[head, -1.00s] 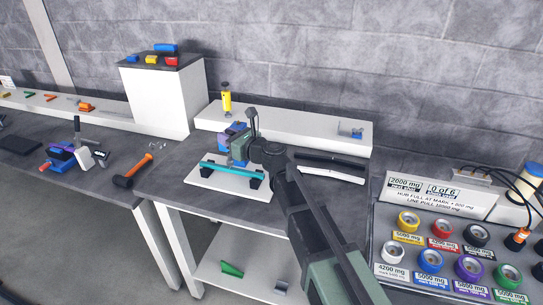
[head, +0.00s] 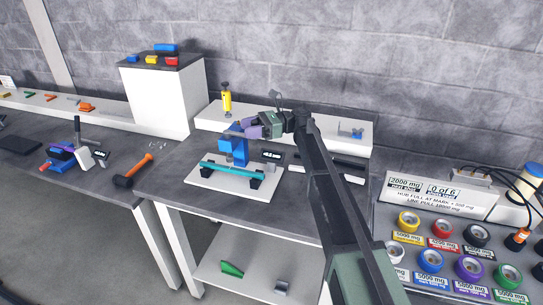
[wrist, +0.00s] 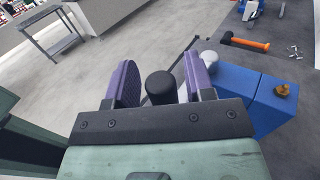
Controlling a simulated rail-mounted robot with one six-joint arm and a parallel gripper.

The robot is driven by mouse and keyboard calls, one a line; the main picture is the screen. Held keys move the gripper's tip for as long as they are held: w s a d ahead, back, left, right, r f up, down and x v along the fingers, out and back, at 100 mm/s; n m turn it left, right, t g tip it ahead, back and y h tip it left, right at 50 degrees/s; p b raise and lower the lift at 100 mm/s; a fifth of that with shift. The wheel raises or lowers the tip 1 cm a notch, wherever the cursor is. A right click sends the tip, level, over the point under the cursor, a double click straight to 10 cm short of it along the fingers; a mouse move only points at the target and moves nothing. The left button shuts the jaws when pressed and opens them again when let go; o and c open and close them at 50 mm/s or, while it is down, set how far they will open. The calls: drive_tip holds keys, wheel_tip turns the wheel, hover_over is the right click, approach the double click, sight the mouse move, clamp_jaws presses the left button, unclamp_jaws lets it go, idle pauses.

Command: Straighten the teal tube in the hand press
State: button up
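The teal tube (head: 232,170) lies across two black supports on the white base plate (head: 212,184) of the blue hand press (head: 233,150). I cannot tell how bent it is. My gripper (head: 250,131) is at the top of the press, above and behind the tube. In the wrist view, its two purple fingers (wrist: 164,84) stand apart on either side of a black rounded knob (wrist: 160,88). Gaps show between the knob and both fingers. The blue press body (wrist: 252,98) is to their right, with a brass knob (wrist: 284,90) on it.
A small dark display (head: 271,155) stands behind the tube's right end. A hammer (head: 132,172) lies on the bench to the left. A white shelf (head: 300,118) with a yellow cylinder (head: 226,100) runs behind the press. Tape rolls (head: 469,266) fill the right rack.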

drive_tip(key=v, duration=0.6)
idle(0.3)
